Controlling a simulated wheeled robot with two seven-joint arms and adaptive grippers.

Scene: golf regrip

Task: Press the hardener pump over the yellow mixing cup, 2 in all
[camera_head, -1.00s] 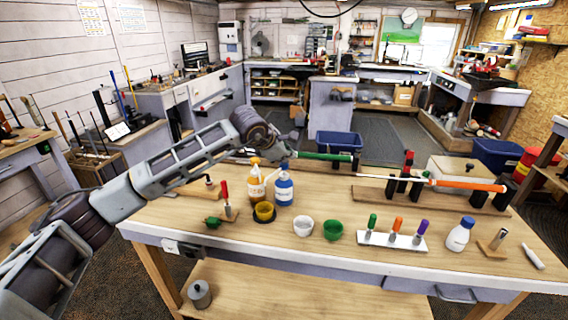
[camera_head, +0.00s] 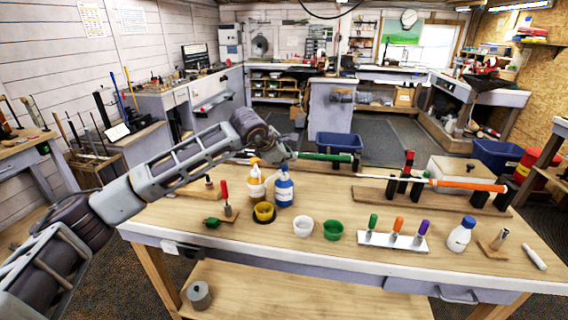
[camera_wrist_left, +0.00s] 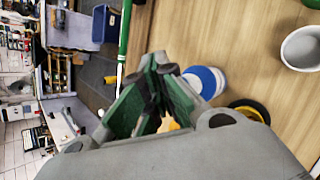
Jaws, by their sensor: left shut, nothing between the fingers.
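The yellow mixing cup (camera_head: 264,212) stands on a dark round base near the bench's left end; its edge shows in the left wrist view (camera_wrist_left: 262,111). Behind it stand an amber bottle with a yellow pump top (camera_head: 256,187) and a blue bottle with a white band (camera_head: 284,190). The blue bottle also shows in the left wrist view (camera_wrist_left: 212,82). My left gripper (camera_head: 284,158) is shut and empty, above and close to the two bottle tops. In its wrist view the fingertips (camera_wrist_left: 160,64) meet, and a yellow part shows behind the fingers. I cannot tell whether they touch a pump. My right gripper is out of view.
A white cup (camera_head: 303,227) and a green cup (camera_head: 333,230) stand right of the yellow cup. A red-handled clamp (camera_head: 225,197) stands to the left. A club with a green grip (camera_head: 325,157) lies behind the bottles. A tool rack (camera_head: 393,240) and white bottle (camera_head: 460,234) are further right.

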